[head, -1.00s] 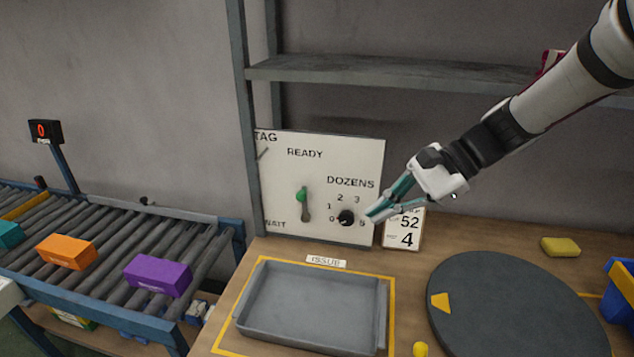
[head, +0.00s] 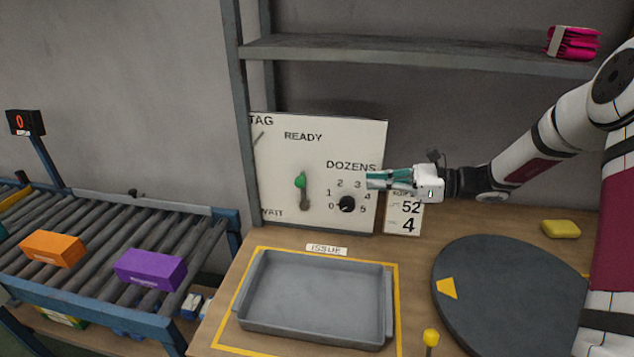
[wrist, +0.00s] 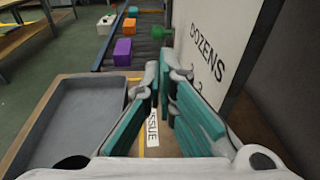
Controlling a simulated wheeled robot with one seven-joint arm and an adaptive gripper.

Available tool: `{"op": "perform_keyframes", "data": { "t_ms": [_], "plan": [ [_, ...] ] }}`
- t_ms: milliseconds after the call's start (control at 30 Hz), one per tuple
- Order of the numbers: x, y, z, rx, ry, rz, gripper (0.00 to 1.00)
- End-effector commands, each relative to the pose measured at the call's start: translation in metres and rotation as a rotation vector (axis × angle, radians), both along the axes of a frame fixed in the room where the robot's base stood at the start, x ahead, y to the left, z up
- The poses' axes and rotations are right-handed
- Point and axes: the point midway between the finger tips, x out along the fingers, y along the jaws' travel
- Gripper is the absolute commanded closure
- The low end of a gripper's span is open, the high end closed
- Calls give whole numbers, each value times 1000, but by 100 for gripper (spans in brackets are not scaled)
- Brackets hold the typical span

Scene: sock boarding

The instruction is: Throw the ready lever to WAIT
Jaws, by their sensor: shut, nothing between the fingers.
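The ready lever has a green knob (head: 300,180) and stands in a vertical slot on the white panel (head: 285,215). Its knob is at the top of the slot, toward the word READY; WAIT is printed at the lower left. In the wrist view the green knob (wrist: 160,33) shows ahead, beyond the fingertips, beside the panel. My gripper (head: 370,180) is shut and empty, level in front of the panel's right side by the word DOZENS. It is to the right of the lever and apart from it. In the wrist view my gripper's teal fingers (wrist: 160,90) point along the panel.
A black dial (head: 347,204) sits right of the lever, below my gripper. A grey tray (head: 315,340) lies below the panel. A card (head: 404,215) stands right of the panel. A conveyor (head: 90,275) with colored boxes is at left, and a dark turntable (head: 510,300) at right.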

Motion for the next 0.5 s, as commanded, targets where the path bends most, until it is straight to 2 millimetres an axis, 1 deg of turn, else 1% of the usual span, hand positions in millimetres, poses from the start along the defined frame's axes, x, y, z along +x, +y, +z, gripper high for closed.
{"op": "perform_keyframes", "data": {
  "t_ms": [267,367,500],
  "plan": [
    [0,3,0,-1,0,2,100],
    [2,10,-1,-1,0,3,100],
    [7,31,-4,-1,1,6,100]
  ]
}}
